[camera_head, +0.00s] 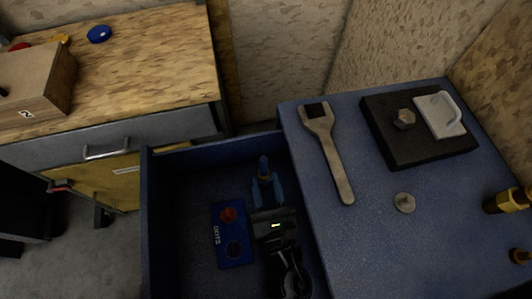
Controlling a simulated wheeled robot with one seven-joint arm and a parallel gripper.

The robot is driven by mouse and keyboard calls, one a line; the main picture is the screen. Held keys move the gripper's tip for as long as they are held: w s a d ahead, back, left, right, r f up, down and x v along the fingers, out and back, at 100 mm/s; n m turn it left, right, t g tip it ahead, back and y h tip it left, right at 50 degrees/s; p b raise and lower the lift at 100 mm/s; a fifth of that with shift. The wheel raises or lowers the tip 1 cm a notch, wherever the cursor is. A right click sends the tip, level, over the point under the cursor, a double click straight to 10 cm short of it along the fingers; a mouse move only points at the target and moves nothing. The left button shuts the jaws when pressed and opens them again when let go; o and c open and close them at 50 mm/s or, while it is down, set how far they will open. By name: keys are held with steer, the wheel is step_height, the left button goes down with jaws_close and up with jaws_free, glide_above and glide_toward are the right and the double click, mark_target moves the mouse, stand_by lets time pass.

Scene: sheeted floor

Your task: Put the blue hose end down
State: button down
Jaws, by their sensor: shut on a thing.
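My gripper (266,183) is low in the open blue drawer (190,154). Its two fingers are closed around a small blue piece, the blue hose end (264,165), whose tip shows beyond the fingertips. Most of the hose end is hidden between the fingers. The picture is dark here, so I cannot tell whether it touches the drawer floor.
A blue panel (229,236) with a red round spot lies in the drawer, left of my gripper. The blue top (365,225) at right holds a wrench (328,150), a black block (390,140), a round disc (404,202) and brass fittings (508,201). A wooden bench (150,65) stands at left.

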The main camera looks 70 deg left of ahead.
steer(key=c, duration=0.7)
jaws_free()
steer(key=shift+r, duration=0.1)
steer(key=shift+r+p, duration=0.6)
steer(key=shift+p, duration=0.25)
steer(key=d, duration=0.7)
steer(key=shift+s+d+f, duration=0.1)
steer(key=shift+s+d, duration=0.15)
steer(key=shift+s, duration=0.05)
